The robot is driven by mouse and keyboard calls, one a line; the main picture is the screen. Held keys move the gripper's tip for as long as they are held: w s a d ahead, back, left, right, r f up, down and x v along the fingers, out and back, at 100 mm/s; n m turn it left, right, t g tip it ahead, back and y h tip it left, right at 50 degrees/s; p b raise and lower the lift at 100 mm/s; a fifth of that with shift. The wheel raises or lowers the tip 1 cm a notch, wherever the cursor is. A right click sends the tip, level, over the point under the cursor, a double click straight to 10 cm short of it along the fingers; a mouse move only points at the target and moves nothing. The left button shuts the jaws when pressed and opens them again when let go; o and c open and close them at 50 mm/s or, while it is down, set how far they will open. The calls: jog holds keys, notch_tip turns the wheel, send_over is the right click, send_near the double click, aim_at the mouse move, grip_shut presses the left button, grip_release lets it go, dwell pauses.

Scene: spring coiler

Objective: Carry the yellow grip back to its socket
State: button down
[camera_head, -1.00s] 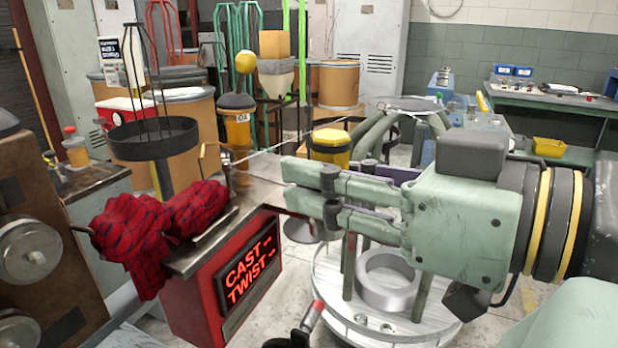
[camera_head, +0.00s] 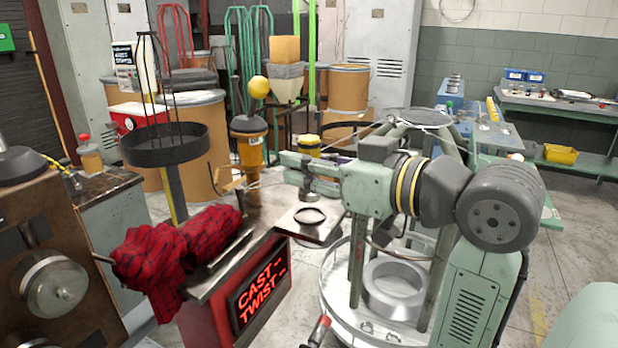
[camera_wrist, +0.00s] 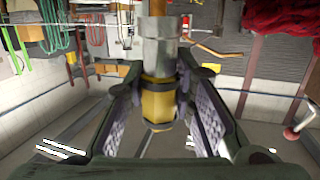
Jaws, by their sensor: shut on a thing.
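The yellow grip (camera_wrist: 157,105) is upright between the two fingers of my gripper (camera_wrist: 165,125) in the wrist view. It has dark bands and a grey metal collar (camera_wrist: 157,50). In the head view its yellow top (camera_head: 307,142) shows just above my gripper (camera_head: 298,170), with a metal end below the fingers. The gripper is shut on it and holds it above the bench plate. A dark ring (camera_head: 309,216), possibly the socket, lies on this plate, below and slightly right of the fingertips. The fingers partly hide the grip.
A red plaid cloth (camera_head: 180,250) lies over the left end of the bench, above a lit sign (camera_head: 262,287). A round metal frame with a grey ring (camera_head: 393,290) stands close at the right. A black dish stand (camera_head: 165,143) is at the left.

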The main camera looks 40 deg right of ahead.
jog(key=shift+f, duration=1.4)
jog(key=shift+f, duration=0.15)
jog(key=c, duration=1.3)
grip_release()
jog(key=shift+c, duration=0.2)
jog(key=shift+r+p, duration=0.25)
jog(key=shift+p, duration=0.1)
jog(key=s+d+r+b, duration=0.1)
jog(key=s+b, duration=0.2)
jog(key=s, duration=0.9)
jog(key=shift+d+r, duration=0.15)
jog(key=shift+d, duration=0.1)
